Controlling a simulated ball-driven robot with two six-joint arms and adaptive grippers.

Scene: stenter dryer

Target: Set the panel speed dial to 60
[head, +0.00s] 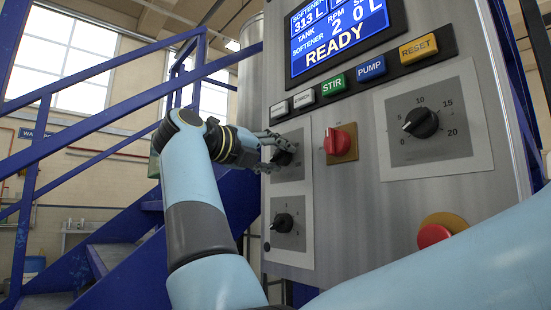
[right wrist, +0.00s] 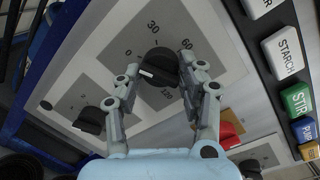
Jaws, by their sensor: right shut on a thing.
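The black speed dial (head: 284,153) sits on a pale plate at the upper left of the panel's controls in the head view. In the right wrist view the dial (right wrist: 158,66) has a scale around it with 0, 30, 60 and 120. A white mark shows on the knob's lower left side there; I cannot tell its exact reading. My right gripper (head: 268,148) is at this dial. In the right wrist view its two fingers (right wrist: 160,70) stand on either side of the knob, shut on it. My left gripper is not in view.
Below is a second black dial (head: 283,222). To the right are a red switch (head: 341,140), a larger dial (head: 421,122) and a red stop button (head: 433,236). Push buttons and a READY screen (head: 338,30) are above. Blue stair rails (head: 110,75) stand left.

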